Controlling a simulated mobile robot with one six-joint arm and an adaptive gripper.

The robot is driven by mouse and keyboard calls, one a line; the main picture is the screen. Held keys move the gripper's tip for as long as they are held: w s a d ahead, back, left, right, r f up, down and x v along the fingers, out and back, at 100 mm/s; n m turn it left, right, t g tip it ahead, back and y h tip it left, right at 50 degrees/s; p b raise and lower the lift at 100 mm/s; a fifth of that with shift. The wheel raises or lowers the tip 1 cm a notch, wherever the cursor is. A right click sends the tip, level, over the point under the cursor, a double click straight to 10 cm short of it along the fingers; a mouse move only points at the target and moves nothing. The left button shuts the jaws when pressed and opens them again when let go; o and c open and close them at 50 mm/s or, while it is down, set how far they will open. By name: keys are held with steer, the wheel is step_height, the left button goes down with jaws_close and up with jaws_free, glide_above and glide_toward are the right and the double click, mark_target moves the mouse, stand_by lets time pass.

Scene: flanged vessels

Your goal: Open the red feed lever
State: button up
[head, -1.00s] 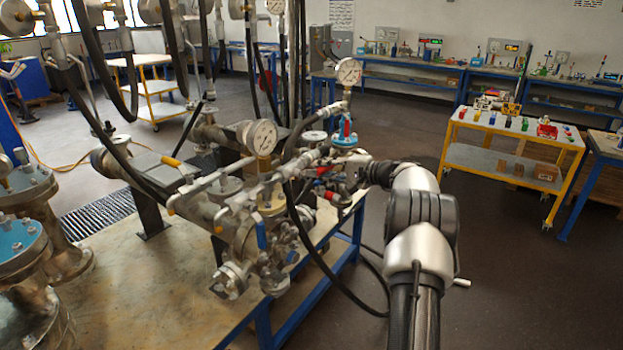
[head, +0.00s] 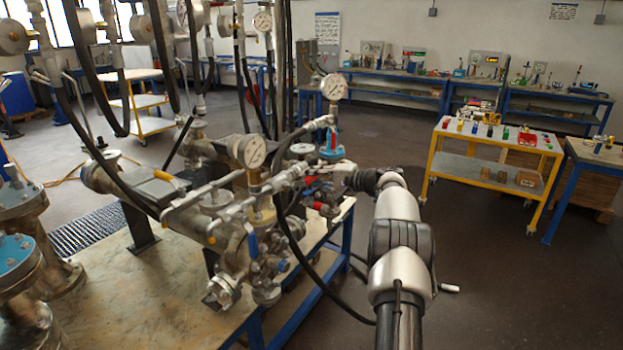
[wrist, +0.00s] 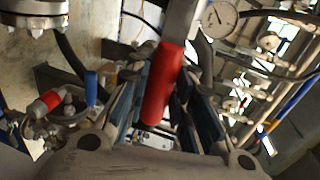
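The red lever (wrist: 164,84) shows large in the wrist view, a long rounded red handle on a pale metal arm. My gripper (wrist: 165,110) has its blue-padded fingers on either side of the handle. The fingers look apart, with a gap on the right of the handle; I see no clear grip on it. In the head view my gripper (head: 338,172) is small and reaches the pipework from the right. Red parts (head: 312,181) show beside it, and my gripper and the fittings partly hide them there.
A blue lever (wrist: 91,88) and a second red handle (wrist: 44,104) sit left in the wrist view. A pressure gauge (head: 333,87) stands above my gripper and another (head: 250,150) to its left. Black hoses (head: 284,70) hang nearby. A yellow cart (head: 490,140) stands right, beyond open floor.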

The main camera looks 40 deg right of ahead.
steer(key=o, duration=0.5)
steer(key=shift+s, duration=0.1)
steer(key=shift+c, duration=0.2)
steer(key=v, duration=1.2)
